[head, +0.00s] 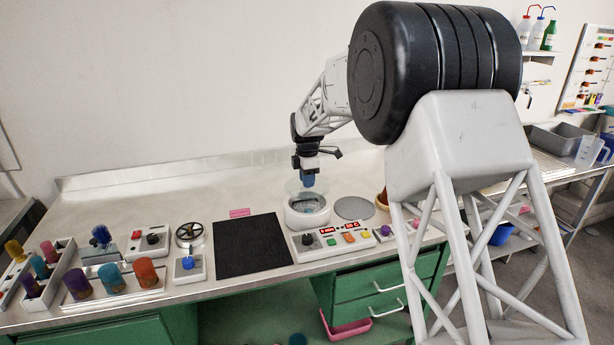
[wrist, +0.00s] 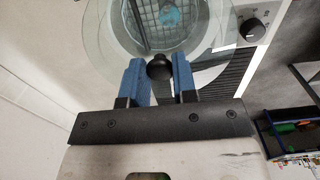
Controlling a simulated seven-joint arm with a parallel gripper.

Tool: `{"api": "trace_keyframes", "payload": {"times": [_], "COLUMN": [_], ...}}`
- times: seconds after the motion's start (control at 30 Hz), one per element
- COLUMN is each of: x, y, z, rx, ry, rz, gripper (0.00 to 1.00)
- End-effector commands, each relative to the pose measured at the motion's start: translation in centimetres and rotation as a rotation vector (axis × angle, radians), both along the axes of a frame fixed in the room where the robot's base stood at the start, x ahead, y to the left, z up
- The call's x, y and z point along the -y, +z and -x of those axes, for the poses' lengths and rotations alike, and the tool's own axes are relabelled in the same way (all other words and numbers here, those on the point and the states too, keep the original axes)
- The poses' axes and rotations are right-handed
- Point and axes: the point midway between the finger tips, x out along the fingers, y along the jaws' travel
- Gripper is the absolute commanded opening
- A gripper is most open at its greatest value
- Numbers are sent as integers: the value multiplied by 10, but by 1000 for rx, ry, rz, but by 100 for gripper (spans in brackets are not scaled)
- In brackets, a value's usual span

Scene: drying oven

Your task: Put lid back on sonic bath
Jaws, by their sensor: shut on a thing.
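The sonic bath (head: 307,218) is a round white tub on the bench, behind the front control panel. In the wrist view the bath (wrist: 150,50) shows a mesh basket and something blue inside. The lid (wrist: 90,62) is a clear glass disc with a black knob (wrist: 159,67). My gripper (wrist: 158,80) has its blue fingers shut on that knob. In the head view my gripper (head: 308,182) points down over the bath, with the faint lid (head: 293,187) below it. The lid overlaps the bath opening; I cannot tell if they touch.
A control panel (head: 335,240) with buttons stands in front of the bath. A grey disc (head: 354,208) lies to its right and a black mat (head: 251,246) to its left. Coloured bottles (head: 112,277) in racks stand farther left. The bench behind is clear.

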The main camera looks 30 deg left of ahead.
Motion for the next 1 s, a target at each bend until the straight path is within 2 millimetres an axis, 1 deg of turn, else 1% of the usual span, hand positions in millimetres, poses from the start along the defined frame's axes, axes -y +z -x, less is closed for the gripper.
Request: {"api": "trace_keyframes", "payload": {"times": [0.3, 0.6, 0.8, 1.0], "x": [0, 0, 0, 0], "y": [-23, -40, -45, -46], "z": [0, 0, 0, 0], "rx": [-1, 0, 0, 0], "ry": [0, 0, 0, 0], "rz": [1, 0, 0, 0], "gripper": [0, 0, 0, 0]}}
